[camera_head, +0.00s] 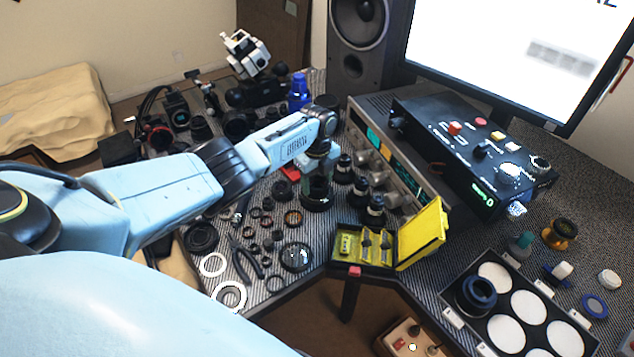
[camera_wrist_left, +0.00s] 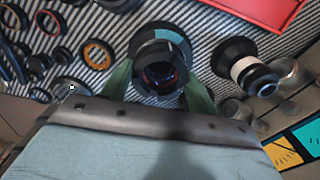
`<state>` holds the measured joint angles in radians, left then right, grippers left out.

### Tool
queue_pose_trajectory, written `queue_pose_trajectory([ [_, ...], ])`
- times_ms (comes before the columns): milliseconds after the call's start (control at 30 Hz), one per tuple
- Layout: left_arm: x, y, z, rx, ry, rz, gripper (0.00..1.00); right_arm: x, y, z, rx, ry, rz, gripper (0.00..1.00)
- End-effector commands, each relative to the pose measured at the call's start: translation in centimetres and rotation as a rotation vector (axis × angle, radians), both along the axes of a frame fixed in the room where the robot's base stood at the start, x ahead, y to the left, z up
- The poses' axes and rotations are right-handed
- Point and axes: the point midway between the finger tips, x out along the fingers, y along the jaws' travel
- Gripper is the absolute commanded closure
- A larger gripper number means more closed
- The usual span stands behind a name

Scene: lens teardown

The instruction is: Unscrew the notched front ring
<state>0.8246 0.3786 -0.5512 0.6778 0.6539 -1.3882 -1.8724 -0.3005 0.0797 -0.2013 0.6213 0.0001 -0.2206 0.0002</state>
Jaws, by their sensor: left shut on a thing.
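My left gripper (camera_head: 318,168) reaches down from above onto a dark lens (camera_head: 316,194) standing upright on the striped mat, left of a row of similar lenses. In the left wrist view, the two green fingers (camera_wrist_left: 160,92) are shut on opposite sides of the upper part of this lens (camera_wrist_left: 163,66). Dark reddish glass shows inside its round rim. A wider dark base with a teal patch shows behind it. I cannot make out the notches of the front ring, and the fingers partly hide the grip. My right gripper is not in view.
Upright lenses (camera_head: 344,170) stand close on the right, before an instrument panel (camera_head: 384,150). A yellow open case (camera_head: 422,238) is nearer the front edge. Loose rings (camera_head: 212,265) and small parts lie to the left. A tray with white round pads (camera_head: 528,306) is at lower right.

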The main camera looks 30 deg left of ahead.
Motion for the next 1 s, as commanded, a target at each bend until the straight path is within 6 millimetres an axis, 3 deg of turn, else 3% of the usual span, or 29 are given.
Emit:
queue_pose_trajectory([
  [67,0.0,0.0,0.1,-0.001,0.0,0.082,0.78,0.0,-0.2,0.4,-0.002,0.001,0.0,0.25],
  [1000,0.0,0.0,2.1,0.0,0.0,0.068,0.78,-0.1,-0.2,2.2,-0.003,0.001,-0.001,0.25],
])
